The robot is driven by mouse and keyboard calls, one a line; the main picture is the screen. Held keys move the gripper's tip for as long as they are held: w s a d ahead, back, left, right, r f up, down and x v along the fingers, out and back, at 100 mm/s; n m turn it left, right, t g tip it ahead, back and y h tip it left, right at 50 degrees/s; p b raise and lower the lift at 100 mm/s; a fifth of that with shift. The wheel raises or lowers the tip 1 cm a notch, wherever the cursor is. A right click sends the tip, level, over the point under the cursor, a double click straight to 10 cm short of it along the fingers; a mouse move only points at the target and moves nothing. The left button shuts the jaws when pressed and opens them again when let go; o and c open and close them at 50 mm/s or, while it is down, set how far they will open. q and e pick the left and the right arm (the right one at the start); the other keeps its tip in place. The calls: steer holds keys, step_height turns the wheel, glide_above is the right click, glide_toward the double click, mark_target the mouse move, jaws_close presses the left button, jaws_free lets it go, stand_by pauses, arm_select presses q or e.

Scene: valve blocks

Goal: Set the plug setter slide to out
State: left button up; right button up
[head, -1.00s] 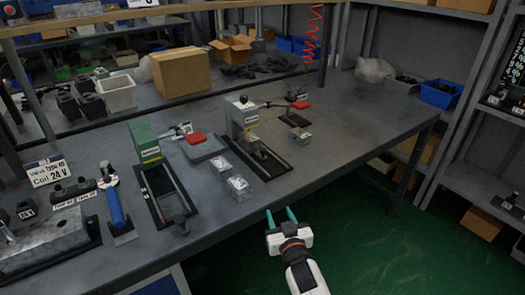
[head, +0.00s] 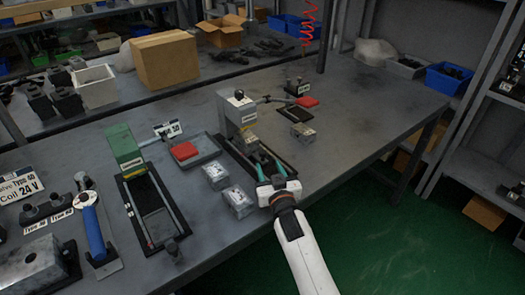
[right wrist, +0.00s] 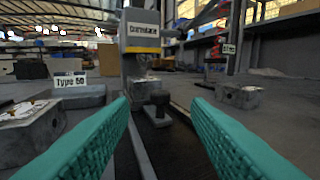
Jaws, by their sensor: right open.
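A grey press with a label (head: 234,112), which I take for the plug setter, stands on a dark base with a track toward the table's front edge. In the right wrist view its body (right wrist: 140,45) is straight ahead. A grey slide with a dark upright knob (right wrist: 158,105) sits low in front of the press head. In the head view my gripper partly hides this part. My right gripper (head: 267,164) is open and empty over the front of the track; its teal fingers flank the knob in the right wrist view (right wrist: 160,108), apart from it. My left gripper is out of view.
A green press (head: 122,146) with its own track stands to the left. Two grey blocks (head: 239,201) (head: 215,175) lie between the presses, near a tray with a red part (head: 184,151). Another block (head: 303,136) lies right of the track.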

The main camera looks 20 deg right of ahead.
mark_target(264, 155)
steer(key=w, duration=0.6)
steer(key=shift+w+d+f, duration=0.15)
steer(key=shift+w+d, duration=0.05)
steer(key=shift+w, duration=1)
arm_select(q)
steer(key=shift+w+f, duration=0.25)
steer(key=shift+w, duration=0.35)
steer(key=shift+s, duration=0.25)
arm_select(e)
jaws_close()
